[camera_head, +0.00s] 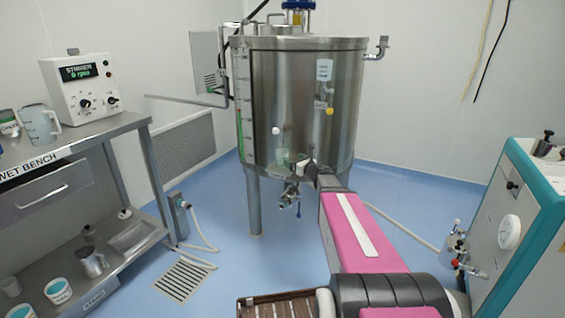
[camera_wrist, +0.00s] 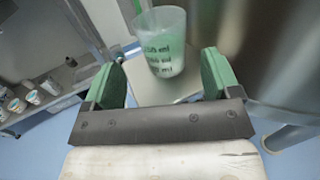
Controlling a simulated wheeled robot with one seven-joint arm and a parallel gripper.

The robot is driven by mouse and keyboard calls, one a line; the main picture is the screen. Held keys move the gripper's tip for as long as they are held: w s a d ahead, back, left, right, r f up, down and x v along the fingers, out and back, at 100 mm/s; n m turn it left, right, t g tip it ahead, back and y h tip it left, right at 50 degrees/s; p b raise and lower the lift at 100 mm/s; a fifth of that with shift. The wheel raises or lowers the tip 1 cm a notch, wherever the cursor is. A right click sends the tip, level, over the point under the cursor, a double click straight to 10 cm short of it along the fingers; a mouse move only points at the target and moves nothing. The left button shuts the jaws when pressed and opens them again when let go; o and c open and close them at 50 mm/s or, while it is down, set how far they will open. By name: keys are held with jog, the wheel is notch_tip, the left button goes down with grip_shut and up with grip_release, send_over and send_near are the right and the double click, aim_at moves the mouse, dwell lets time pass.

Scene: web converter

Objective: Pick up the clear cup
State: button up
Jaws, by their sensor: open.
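A clear, slightly green-tinted cup (camera_wrist: 164,30) with dark printed marks shows at the top middle of the wrist view. It appears upright, on or just above a pale flat surface (camera_wrist: 150,90); I cannot tell if they touch. My gripper (camera_wrist: 161,66) is open, with one green finger to the left of the cup and one to the right. The cup seems to lie beyond the fingertips, and no contact shows. In the head view my gripper (camera_head: 304,168) is small in front of the steel tank, and the cup is hard to make out there.
The steel tank (camera_head: 300,100) stands close behind my gripper and fills the wrist view's right side. A wet bench (camera_head: 75,143) at left holds a control box (camera_head: 80,85) and a clear jug (camera_head: 40,123). A teal-sided machine (camera_head: 520,215) stands right. Blue floor lies between.

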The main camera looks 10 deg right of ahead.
aim_at(278, 152)
jog(key=x, duration=0.9)
jog(key=shift+f, duration=0.25)
jog(key=shift+c, duration=0.3)
jog(key=c, duration=0.8)
jog(key=shift+o, duration=0.2)
jog(key=shift+r, duration=0.15)
